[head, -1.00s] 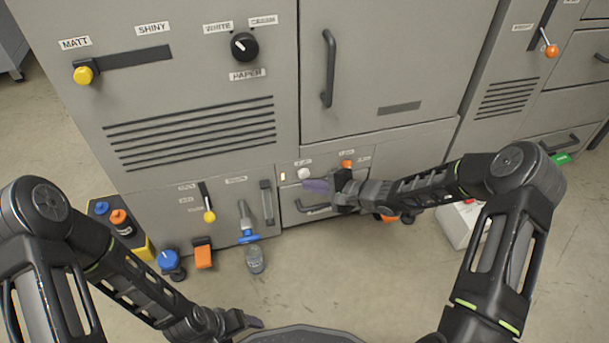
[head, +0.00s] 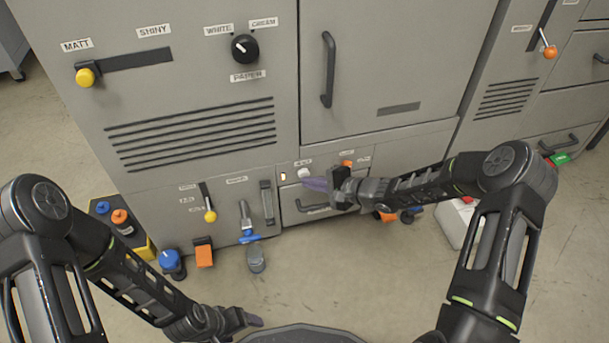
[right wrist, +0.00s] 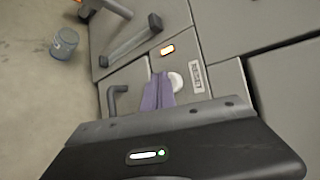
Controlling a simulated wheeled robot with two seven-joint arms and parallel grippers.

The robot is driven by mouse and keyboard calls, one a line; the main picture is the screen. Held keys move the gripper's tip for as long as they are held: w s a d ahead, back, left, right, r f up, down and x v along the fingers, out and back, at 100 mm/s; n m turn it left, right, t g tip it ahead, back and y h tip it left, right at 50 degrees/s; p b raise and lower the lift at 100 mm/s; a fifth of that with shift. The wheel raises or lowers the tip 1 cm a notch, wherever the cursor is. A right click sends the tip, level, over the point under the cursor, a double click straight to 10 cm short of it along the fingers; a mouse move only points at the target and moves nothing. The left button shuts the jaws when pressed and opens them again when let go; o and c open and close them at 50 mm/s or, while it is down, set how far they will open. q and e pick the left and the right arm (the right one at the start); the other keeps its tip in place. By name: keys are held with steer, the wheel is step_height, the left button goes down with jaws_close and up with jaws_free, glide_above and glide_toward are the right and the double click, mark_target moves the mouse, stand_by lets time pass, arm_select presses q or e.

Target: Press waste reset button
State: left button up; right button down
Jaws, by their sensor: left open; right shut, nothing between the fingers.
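The white round reset button (head: 304,172) sits on the low grey panel above a drawer. In the right wrist view the button (right wrist: 175,81) lies just beside a label reading RESET (right wrist: 196,77). My right gripper (head: 315,184) is shut and empty, its purple fingers right in front of the button. In the right wrist view the shut fingers (right wrist: 157,92) overlap the button's edge; I cannot tell whether they touch it. My left gripper (head: 252,320) is open and empty, low over the floor, far from the panel.
An orange knob (head: 347,164) is to the right of the button, and a drawer handle (head: 311,207) is below. A grey cup (head: 256,259) stands under a spout. Open floor lies in front.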

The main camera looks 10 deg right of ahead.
steer(key=shift+w, duration=0.45)
stand_by(0.3)
stand_by(0.3)
steer(key=shift+s+p, duration=0.65)
steer(key=shift+s, duration=0.3)
steer(key=shift+s, duration=0.1)
steer(key=s+p, duration=0.1)
steer(key=s, duration=0.1)
steer(key=s+p, duration=0.1)
steer(key=s, duration=0.1)
steer(key=shift+s+d, duration=0.2)
steer(key=shift+s, duration=0.2)
stand_by(0.5)
